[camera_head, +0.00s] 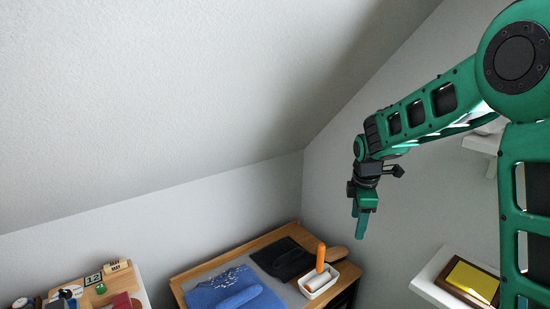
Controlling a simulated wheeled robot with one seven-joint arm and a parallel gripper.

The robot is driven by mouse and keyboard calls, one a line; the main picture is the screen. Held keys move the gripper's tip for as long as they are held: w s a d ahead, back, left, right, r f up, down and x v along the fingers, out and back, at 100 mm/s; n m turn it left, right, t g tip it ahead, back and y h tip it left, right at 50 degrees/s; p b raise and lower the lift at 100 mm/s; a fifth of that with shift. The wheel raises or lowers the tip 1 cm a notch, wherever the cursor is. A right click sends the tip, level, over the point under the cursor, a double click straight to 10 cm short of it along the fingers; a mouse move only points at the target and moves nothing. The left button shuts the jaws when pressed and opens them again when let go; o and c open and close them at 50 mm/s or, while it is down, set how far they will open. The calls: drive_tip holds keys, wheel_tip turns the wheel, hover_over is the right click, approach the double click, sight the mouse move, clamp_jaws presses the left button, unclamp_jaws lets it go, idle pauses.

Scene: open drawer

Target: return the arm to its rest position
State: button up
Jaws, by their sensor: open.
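My green arm reaches in from the right edge and bends to the left, high in the view. My gripper (361,224) hangs at its end with the fingers pointing down. It is open and nothing shows between the fingers. It is in front of the grey wall, apart from every surface, and appears up and to the right of the wooden-topped cabinet (190,279). The front of the cabinet is mostly out of view, so I cannot see any drawer.
On the cabinet are a blue cloth (225,290), a black cloth (286,260) and a white tray (318,280) with an orange-handled item (320,257). A white shelf (432,279) with a yellow-topped item (473,281) stands right. Another surface (137,284) with small items is lower left.

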drive_tip(key=s+d+r+m+t, duration=0.1)
drive_tip(key=s+d+r+m, duration=0.15)
drive_tip(key=s+m, duration=0.7)
drive_tip(key=s+d+r+m+t, duration=0.1)
drive_tip(key=s+d+r+m, duration=0.15)
drive_tip(key=s+m, duration=0.75)
drive_tip(key=s+d+m+g, duration=0.1)
drive_tip(key=s+d, duration=0.2)
drive_tip(key=s, duration=0.3)
drive_tip(key=s+d+f+m+g, duration=0.1)
drive_tip(key=s+d+g, duration=0.1)
drive_tip(key=s, duration=0.5)
drive_tip(key=s+d+m+g+y, duration=0.1)
drive_tip(key=s+d, duration=0.4)
drive_tip(key=s, duration=0.1)
drive_tip(key=shift+s+f, duration=0.15)
drive_tip(key=shift+s, duration=0.2)
drive_tip(key=shift+w+f, duration=0.25)
drive_tip(key=shift+w, duration=0.4)
